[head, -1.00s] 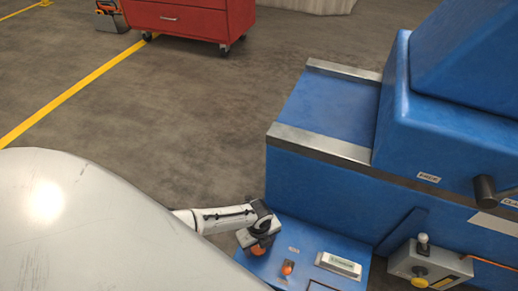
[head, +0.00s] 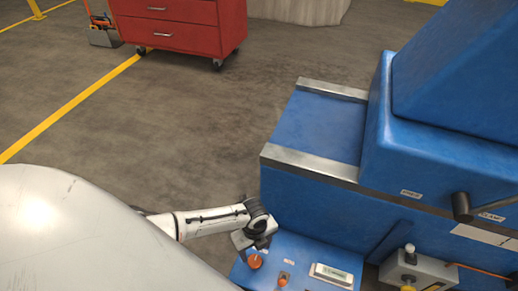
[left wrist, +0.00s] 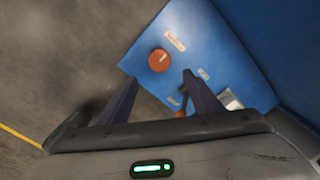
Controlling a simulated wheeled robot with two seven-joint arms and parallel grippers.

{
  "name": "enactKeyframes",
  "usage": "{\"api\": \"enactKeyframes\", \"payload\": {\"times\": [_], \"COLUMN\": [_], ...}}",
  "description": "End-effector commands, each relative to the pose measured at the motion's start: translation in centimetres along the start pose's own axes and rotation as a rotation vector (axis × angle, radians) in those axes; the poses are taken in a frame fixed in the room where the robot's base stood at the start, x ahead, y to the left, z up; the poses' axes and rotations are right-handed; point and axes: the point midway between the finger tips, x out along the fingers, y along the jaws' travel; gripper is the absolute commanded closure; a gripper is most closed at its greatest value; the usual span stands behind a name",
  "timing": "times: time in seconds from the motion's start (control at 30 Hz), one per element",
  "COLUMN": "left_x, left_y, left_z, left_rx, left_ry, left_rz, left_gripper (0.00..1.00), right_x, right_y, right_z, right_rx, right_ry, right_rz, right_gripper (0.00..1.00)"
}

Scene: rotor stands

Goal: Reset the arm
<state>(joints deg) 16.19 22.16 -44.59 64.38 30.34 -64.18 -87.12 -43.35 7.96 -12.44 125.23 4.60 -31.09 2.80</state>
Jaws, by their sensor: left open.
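My left gripper (head: 256,240) is open and empty, just above the near left part of the blue control panel (head: 303,250). An orange-red knob (head: 254,261) sits on the panel just below the gripper in the head view. In the left wrist view the knob (left wrist: 159,60) lies beyond the two fingers (left wrist: 155,92), apart from them. A smaller orange control (head: 283,279) and a small display (head: 331,274) are on the same panel. My right gripper is not in view.
A large blue machine (head: 310,205) with metal rails fills the right side. A grey box with a lever (head: 418,275) is at its lower right. A red wheeled cabinet (head: 185,28) stands at the back on open floor. A yellow line (head: 75,110) crosses the floor.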

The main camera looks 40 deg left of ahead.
Motion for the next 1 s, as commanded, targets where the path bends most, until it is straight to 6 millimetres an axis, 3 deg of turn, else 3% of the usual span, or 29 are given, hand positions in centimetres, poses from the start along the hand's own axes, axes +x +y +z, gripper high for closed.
{"api": "enactKeyframes", "payload": {"times": [0.27,0.37,0.47,0.6,0.7,0.8,1.0], "left_x": [-0.1,-0.6,-2.1,-6.3,-10.0,-13.3,-18.2], "left_y": [0.0,0.0,0.0,0.5,1.4,2.8,5.8], "left_z": [-0.4,-2.5,-6.3,-10.9,-12.0,-11.7,-9.7], "left_rx": [-0.006,-0.057,-0.183,-0.482,-0.738,-0.99,-1.368], "left_ry": [0.005,0.029,0.079,0.152,0.187,0.205,0.21], "left_rz": [-0.002,-0.017,-0.05,-0.104,-0.141,-0.173,-0.225], "left_gripper": [0.42,0.42,0.42,0.42,0.42,0.42,0.42], "right_x": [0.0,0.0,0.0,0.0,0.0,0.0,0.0], "right_y": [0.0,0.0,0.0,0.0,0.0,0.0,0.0], "right_z": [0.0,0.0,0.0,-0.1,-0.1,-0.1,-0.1], "right_rx": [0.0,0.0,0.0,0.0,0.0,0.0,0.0], "right_ry": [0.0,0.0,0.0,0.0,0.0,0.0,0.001], "right_rz": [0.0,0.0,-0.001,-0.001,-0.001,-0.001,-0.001], "right_gripper": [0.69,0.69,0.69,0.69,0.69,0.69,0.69]}}
